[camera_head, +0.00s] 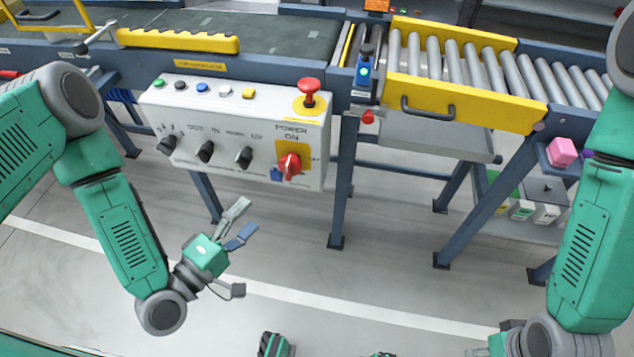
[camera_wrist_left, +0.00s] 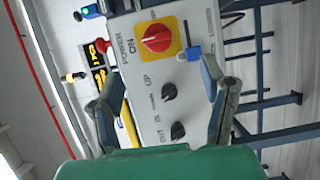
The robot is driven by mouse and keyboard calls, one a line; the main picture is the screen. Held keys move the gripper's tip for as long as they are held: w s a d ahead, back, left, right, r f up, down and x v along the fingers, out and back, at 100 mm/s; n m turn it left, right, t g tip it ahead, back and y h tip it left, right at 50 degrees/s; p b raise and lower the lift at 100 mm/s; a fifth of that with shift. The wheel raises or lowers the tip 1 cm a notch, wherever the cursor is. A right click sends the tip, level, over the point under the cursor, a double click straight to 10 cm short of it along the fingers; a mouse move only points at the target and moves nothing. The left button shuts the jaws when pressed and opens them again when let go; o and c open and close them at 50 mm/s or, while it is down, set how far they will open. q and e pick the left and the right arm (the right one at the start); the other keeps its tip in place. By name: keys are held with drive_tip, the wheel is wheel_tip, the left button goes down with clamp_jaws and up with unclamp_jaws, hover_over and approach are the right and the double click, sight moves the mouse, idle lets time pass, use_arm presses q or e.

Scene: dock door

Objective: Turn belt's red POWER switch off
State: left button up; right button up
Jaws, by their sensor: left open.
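The red POWER switch (camera_head: 289,165) is a rotary knob on a yellow plate at the lower right of the white control box (camera_head: 205,118). Its handle points roughly toward the word ON. In the left wrist view the red knob (camera_wrist_left: 156,38) shows clear, above and between the fingers. My left gripper (camera_head: 243,252) is open and empty, below and in front of the box, apart from the knob. In the left wrist view the left gripper (camera_wrist_left: 163,78) has its fingers spread wide. My right arm comes in at the right; its gripper fingers are not visible.
A red mushroom button (camera_head: 309,88) stands above the switch. Black knobs (camera_head: 206,150) sit to its left; a small blue part (camera_wrist_left: 193,53) hangs beside it. The belt (camera_head: 280,38) and roller conveyor (camera_head: 455,62) lie behind. A pink block (camera_head: 562,152) is at right.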

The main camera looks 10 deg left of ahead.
sight(286, 174)
use_arm(q)
drive_tip(key=b+x, duration=0.2)
drive_tip(key=x, duration=1.2)
drive_tip(key=shift+a+r, duration=0.15)
drive_tip(key=shift+c, duration=0.5)
drive_tip(key=c, duration=1.1)
